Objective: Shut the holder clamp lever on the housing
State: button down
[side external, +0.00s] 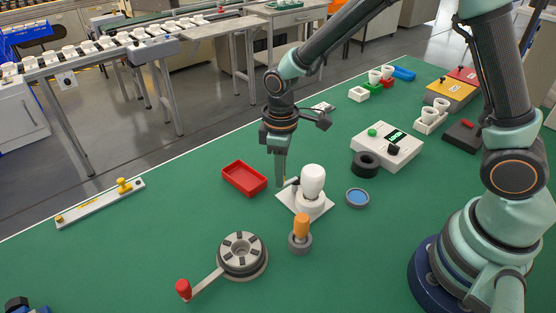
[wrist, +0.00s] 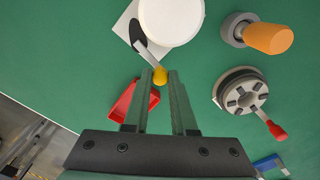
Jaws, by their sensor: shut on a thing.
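The housing is a white square plate (side external: 322,211) with a round white holder, and a white bulb (side external: 313,180) stands upright in it. In the wrist view the bulb's round top (wrist: 171,18) hides most of the holder. The clamp lever (wrist: 148,54) is a grey bar with a yellow knob (wrist: 160,75), and it sticks out from a black pivot beside the bulb. My gripper (side external: 280,184) points down at the left side of the housing. In the wrist view my gripper (wrist: 163,79) has its fingertips on either side of the yellow knob, shut on it.
A red tray (side external: 244,179) lies left of the housing. An orange-handled tool in a grey stand (side external: 300,242) and a round grey fixture with a red-knobbed arm (side external: 242,256) stand in front. A blue-topped dish (side external: 357,198) and black ring (side external: 366,163) lie right.

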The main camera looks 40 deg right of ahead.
jog(key=m, duration=0.1)
jog(key=w+m, duration=0.1)
jog(key=m, duration=0.1)
jog(key=shift+w+d+r, duration=0.1)
jog(key=shift+w+d, duration=0.05)
jog(key=shift+w, duration=0.05)
jog(key=m, duration=0.2)
jog(key=w+m, duration=0.1)
jog(key=shift+d, duration=0.25)
jog(key=m, duration=0.2)
jog(key=w+d+m, duration=0.1)
jog(key=m, duration=0.1)
jog(key=shift+d+m, duration=0.15)
jog(key=shift+m, duration=0.15)
jog(key=shift+w, duration=0.1)
jog(key=c, duration=0.7)
grip_release()
notch_tip(320, 180, up, 12)
jog(key=shift+r, duration=0.1)
